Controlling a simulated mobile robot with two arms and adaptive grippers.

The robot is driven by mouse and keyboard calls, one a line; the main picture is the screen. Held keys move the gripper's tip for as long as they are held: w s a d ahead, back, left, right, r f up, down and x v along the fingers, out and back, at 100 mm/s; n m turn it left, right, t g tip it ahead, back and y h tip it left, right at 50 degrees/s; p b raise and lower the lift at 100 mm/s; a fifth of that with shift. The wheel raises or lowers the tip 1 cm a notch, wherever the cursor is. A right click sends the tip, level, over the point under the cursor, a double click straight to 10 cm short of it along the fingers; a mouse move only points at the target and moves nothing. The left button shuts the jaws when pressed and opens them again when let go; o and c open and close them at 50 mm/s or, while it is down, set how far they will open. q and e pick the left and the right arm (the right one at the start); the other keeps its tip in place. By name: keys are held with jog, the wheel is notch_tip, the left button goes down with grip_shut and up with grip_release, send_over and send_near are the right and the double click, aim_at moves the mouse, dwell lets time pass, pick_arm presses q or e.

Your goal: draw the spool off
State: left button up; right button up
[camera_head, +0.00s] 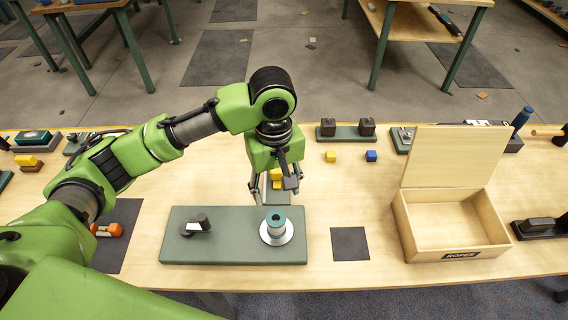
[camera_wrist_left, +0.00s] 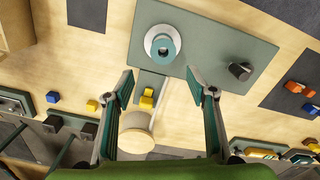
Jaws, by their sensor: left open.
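The teal spool (camera_head: 275,221) stands upright on a pale round disc on the right part of a grey-green board (camera_head: 225,250). In the left wrist view the spool (camera_wrist_left: 162,50) shows a teal ring with a grey centre, on the same board (camera_wrist_left: 215,38). My left gripper (camera_head: 275,192) is open and empty, pointing down behind the spool and apart from it. In the left wrist view the two fingers (camera_wrist_left: 160,84) are spread wide, with the spool beyond their tips. My right gripper is out of view.
A dark knob (camera_head: 199,222) sits on the board's left part. A dark square mat (camera_head: 350,243) lies right of the board. An open wooden box (camera_head: 405,222) stands further right. Yellow (camera_head: 330,156) and blue (camera_head: 371,156) blocks lie behind. Bare table surrounds the mat.

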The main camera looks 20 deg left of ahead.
aim_at(276, 221)
pick_arm(q)
jog(key=f, duration=0.1)
jog(key=s+f, duration=0.1)
jog(key=f, duration=0.2)
jog(key=shift+s+a, duration=0.15)
jog(key=shift+s, duration=0.15)
jog(key=f, duration=0.3)
jog(key=shift+w+f, duration=0.3)
notch_tip(276, 221, down, 4)
jog(key=shift+r+p, duration=0.1)
jog(key=shift+p, duration=0.2)
jog(key=shift+f, duration=0.75)
jog(key=shift+c, duration=0.4)
jog(key=c, duration=1.2)
jog(key=shift+o, duration=0.2)
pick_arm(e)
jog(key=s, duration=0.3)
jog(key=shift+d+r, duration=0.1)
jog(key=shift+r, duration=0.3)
